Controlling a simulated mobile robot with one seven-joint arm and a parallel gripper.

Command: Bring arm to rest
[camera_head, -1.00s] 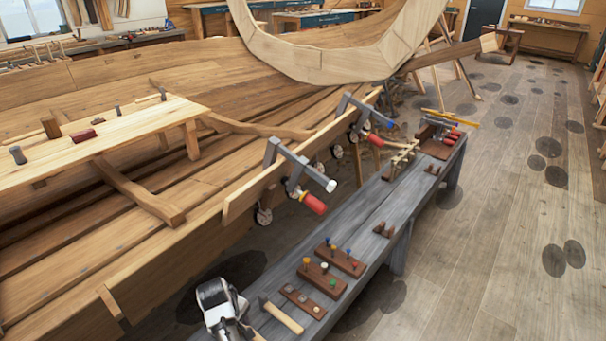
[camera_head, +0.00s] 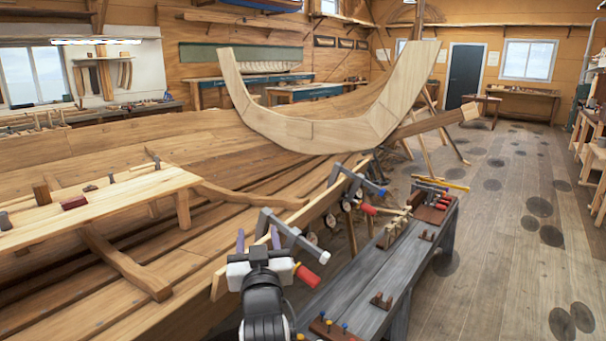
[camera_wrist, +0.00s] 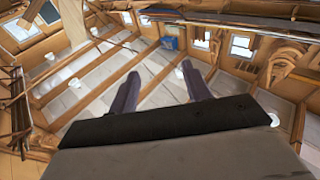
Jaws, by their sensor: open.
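My gripper (camera_head: 258,236) is raised at the lower middle of the head view, in front of the hull's near edge and the left end of the grey bench. Its two purple-grey fingers point up, stand apart, and have nothing between them. In the wrist view, the open fingers (camera_wrist: 158,72) point toward the roof beams and upper walls, with empty air between them. My white and black wrist is below the fingers and hides part of the plank and bench behind it.
A grey bench (camera_head: 365,290) with tools runs along the hull's right side. Clamps with red handles (camera_head: 308,277) grip the hull's plank close right of my gripper. A plank table (camera_head: 120,200) stands on the hull at left. The wooden floor (camera_head: 490,260) at right is open.

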